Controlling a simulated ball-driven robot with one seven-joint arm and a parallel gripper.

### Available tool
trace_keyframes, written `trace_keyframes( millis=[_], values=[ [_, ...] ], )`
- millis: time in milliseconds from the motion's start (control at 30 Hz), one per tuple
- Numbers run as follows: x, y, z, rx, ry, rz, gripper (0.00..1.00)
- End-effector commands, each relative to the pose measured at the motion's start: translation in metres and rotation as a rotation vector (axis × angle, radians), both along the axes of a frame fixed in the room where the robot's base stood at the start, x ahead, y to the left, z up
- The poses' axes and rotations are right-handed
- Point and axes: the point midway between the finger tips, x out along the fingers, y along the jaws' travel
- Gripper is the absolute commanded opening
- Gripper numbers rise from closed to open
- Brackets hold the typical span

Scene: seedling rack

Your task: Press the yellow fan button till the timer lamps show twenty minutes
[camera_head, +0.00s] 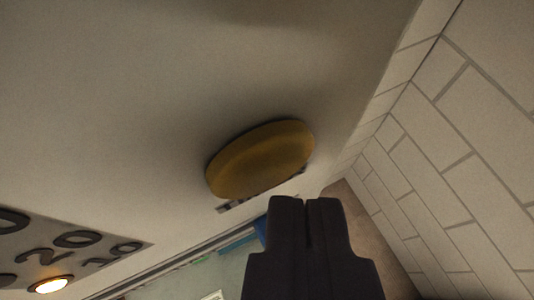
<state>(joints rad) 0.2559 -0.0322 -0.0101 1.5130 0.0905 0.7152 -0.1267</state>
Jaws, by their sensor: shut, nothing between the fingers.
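The yellow fan button (260,160) is an oval, dull yellow cap standing out from a pale panel (130,90) in the middle of the view. My gripper (306,200) is shut and empty, with its dark fingertips just below and right of the button in the picture. I cannot tell whether they touch it. At the lower left, a grey label strip (100,245) carries dark numbers, among them a 20. One timer lamp (52,284) glows below the numbers. A dark lamp (8,281) shows partly at the left edge. Which number the lit lamp belongs to is unclear.
A small dark label (237,204) sits beside the button, partly hidden by my gripper. A pale brick wall (460,150) fills the right side. Past the panel's lower edge, blue and pale green shapes show, too cut off to name.

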Motion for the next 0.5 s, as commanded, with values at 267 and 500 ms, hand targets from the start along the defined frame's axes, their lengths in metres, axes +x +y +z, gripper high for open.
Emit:
trace_keyframes(
  millis=[267, 500],
  values=[
    [0.0025, 0.0011, 0.0002, 0.000, 0.000, 0.000, 0.00],
    [0.0052, 0.0022, 0.0003, 0.001, 0.000, 0.001, 0.00]
  ],
)
